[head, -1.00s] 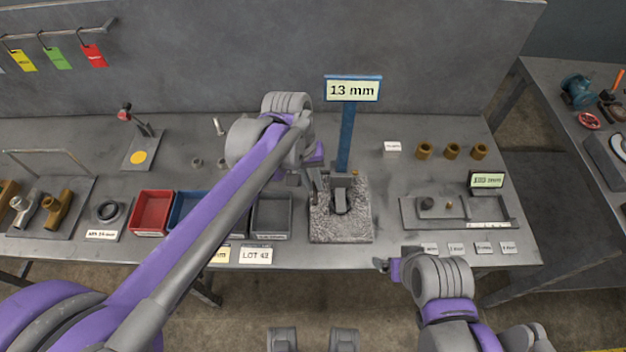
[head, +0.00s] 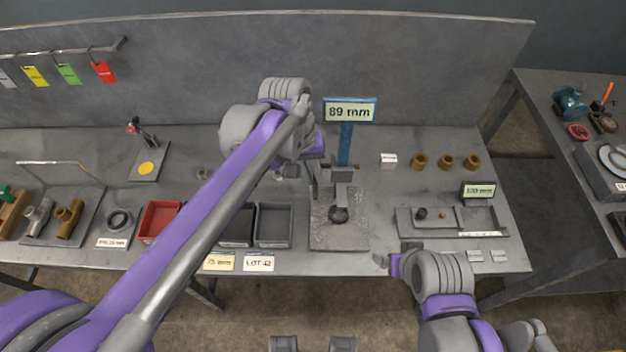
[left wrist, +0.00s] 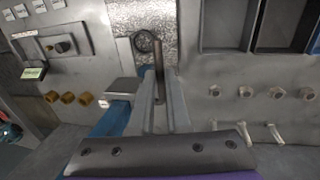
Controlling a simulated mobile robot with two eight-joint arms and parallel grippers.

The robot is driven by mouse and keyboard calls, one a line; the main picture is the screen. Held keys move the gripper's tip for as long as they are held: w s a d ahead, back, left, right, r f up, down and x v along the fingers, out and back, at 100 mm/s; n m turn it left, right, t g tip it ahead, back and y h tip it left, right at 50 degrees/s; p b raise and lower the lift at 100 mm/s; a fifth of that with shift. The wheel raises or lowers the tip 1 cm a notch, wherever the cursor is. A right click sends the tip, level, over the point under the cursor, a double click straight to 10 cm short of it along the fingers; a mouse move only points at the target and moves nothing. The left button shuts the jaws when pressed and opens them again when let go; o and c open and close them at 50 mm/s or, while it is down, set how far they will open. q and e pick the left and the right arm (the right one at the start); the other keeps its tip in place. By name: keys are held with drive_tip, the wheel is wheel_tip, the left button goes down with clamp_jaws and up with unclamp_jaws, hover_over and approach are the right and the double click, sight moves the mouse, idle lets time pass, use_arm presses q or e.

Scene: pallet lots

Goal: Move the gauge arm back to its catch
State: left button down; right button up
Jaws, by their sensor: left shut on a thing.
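The gauge stands on a speckled stone plate (head: 321,236) with a blue post (head: 346,158) and a display (head: 350,112) reading 89 mm. Its grey arm block (head: 342,174) sits on the post above the plate and also shows in the left wrist view (left wrist: 122,88). A dark ring (head: 338,214) lies on the plate below it. My left gripper (head: 313,190) is beside the gauge arm, at its left. In the left wrist view its fingers (left wrist: 162,98) are shut on a slim dark rod (left wrist: 158,58), apparently the gauge arm's handle. My right gripper (head: 387,262) is near the bench's front edge; its jaws are unclear.
A red bin (head: 160,220) and grey bins (head: 275,225) stand left of the gauge. A tray with a small display (head: 478,190) lies to the right, with several brass bushings (head: 445,162) behind it. A back panel (head: 420,70) closes off the bench.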

use_arm(q)
wheel_tip(320, 180, up, 8)
drive_tip(key=p, duration=0.3)
drive_tip(key=shift+r, duration=0.2)
drive_tip(key=c, duration=1.4)
unclamp_jaws()
drive_tip(key=o, duration=0.5)
drive_tip(key=shift+f, duration=0.1)
use_arm(e)
drive_tip(key=shift+t, duration=0.3)
drive_tip(key=r, duration=0.2)
drive_tip(key=w+r, duration=0.2)
drive_tip(key=r, duration=0.1)
drive_tip(key=shift+r, duration=0.3)
use_arm(q)
drive_tip(key=r, duration=0.3)
drive_tip(key=a+r, duration=0.1)
drive_tip(key=r, duration=0.3)
drive_tip(key=a+r, duration=0.1)
drive_tip(key=r, duration=0.2)
drive_tip(key=shift+r+p, duration=0.35)
use_arm(e)
drive_tip(key=shift+w+r, duration=0.2)
drive_tip(key=shift+r, duration=0.25)
